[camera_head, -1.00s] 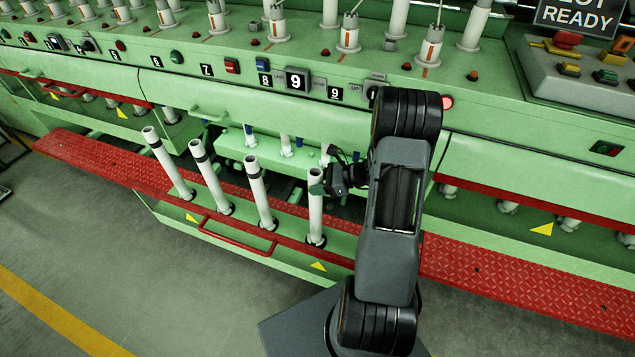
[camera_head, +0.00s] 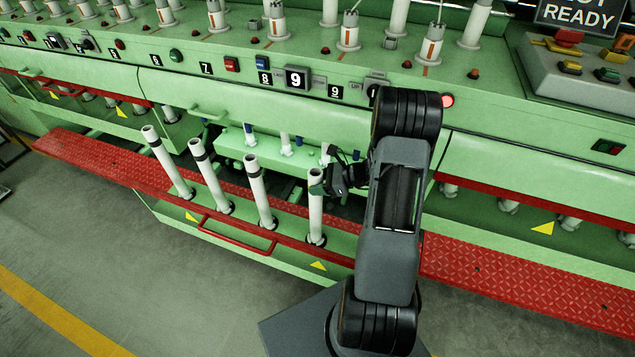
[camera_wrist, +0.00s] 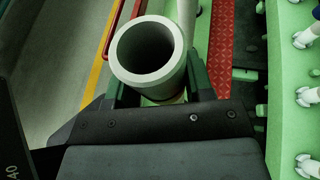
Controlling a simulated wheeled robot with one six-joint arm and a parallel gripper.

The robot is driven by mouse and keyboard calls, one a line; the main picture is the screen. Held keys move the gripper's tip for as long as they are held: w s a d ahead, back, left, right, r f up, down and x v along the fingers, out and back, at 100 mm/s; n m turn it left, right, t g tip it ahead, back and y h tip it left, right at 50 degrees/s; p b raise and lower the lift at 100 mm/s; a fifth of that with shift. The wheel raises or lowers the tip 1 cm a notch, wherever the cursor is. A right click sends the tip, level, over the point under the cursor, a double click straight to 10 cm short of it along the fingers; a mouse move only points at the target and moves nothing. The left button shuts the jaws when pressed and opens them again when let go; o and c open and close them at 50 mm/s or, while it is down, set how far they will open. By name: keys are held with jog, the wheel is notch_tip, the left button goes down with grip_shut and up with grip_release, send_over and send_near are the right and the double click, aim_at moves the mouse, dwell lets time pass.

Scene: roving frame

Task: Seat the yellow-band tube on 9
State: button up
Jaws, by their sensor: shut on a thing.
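A white hollow tube (camera_head: 316,220) stands upright at the right end of a row of white tubes, its foot at a dark ring on the green tray. My gripper (camera_head: 322,188) is shut around its upper part from the right. In the wrist view the tube's open mouth (camera_wrist: 150,50) sticks out past the fingers. A thin yellowish edge shows just below the mouth between the fingers; the band is mostly hidden. A large 9 plate (camera_head: 297,78) and a smaller 9 label (camera_head: 336,92) are on the green machine front above.
Other tubes (camera_head: 167,165) (camera_head: 211,180) (camera_head: 261,195) stand to the left, with dark bands near their tops. A red tread step (camera_head: 100,165) runs along the machine. White pegs (camera_head: 286,145) are behind the tubes under the panel. A red handle bar (camera_head: 237,240) is in front.

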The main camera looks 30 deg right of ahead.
jog(key=shift+f+b, duration=0.45)
jog(key=shift+f, duration=0.4)
jog(key=o, duration=1.4)
jog(key=shift+o, duration=0.4)
jog(key=o, duration=0.3)
jog(key=shift+d, duration=0.1)
jog(key=v, duration=1.3)
jog(key=shift+s+d+p, duration=0.2)
jog(key=shift+d+p, duration=0.1)
jog(key=shift+p, duration=0.05)
